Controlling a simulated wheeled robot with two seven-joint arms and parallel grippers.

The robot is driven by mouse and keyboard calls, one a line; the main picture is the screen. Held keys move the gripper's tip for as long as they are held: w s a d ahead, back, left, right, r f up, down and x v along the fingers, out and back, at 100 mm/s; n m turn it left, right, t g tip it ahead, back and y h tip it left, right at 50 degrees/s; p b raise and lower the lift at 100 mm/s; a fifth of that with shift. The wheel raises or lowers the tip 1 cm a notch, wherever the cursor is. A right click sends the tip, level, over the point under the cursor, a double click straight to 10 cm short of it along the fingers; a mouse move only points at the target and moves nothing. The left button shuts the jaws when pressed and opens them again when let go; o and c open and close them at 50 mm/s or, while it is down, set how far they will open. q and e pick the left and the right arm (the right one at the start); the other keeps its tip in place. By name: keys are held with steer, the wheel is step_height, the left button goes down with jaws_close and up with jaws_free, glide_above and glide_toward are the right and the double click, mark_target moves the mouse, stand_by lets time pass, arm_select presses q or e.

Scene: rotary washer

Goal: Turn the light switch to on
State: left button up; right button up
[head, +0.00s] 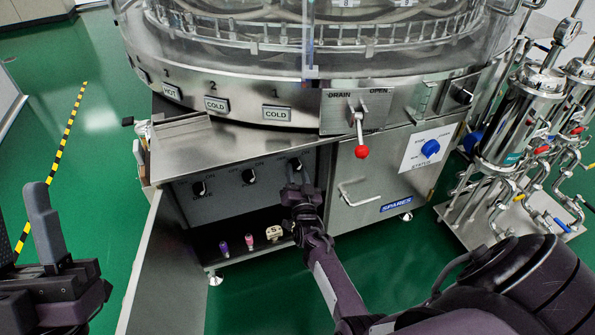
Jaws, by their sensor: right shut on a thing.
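Three black rotary switches sit in a row on the grey panel under the washer's steel ledge: a left one (199,187), a middle one (248,176) and a right one (296,164). Small labels beside them include "ON"; the rest is too small to read surely, so I cannot tell which is the light. My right gripper (297,186) is at the right switch, shut on it; its fingers and the arm hide the lower part. My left gripper (42,225) is far off at the lower left, with one grey finger clearly showing.
An open steel door (150,265) stands left of the panel. Small items, including a purple one (223,248) and a pink one (249,242), sit on the shelf below. A red-knobbed drain lever (361,151) and a blue knob (430,149) are to the right.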

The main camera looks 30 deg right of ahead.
arm_select(q)
steer(key=shift+w+d+f+g+y, duration=0.25)
steer(key=shift+w+f+g, duration=0.15)
steer(key=shift+f, duration=0.2)
steer(key=shift+w+d+f+g+y, duration=0.15)
steer(key=shift+w+f+g+y, duration=0.25)
steer(key=shift+f, duration=0.2)
steer(key=shift+w+d+f+g+y, duration=0.2)
steer(key=shift+w+f+g, duration=0.1)
steer(key=shift+w+f, duration=0.25)
arm_select(e)
steer(key=shift+m, duration=1)
steer(key=o, duration=1)
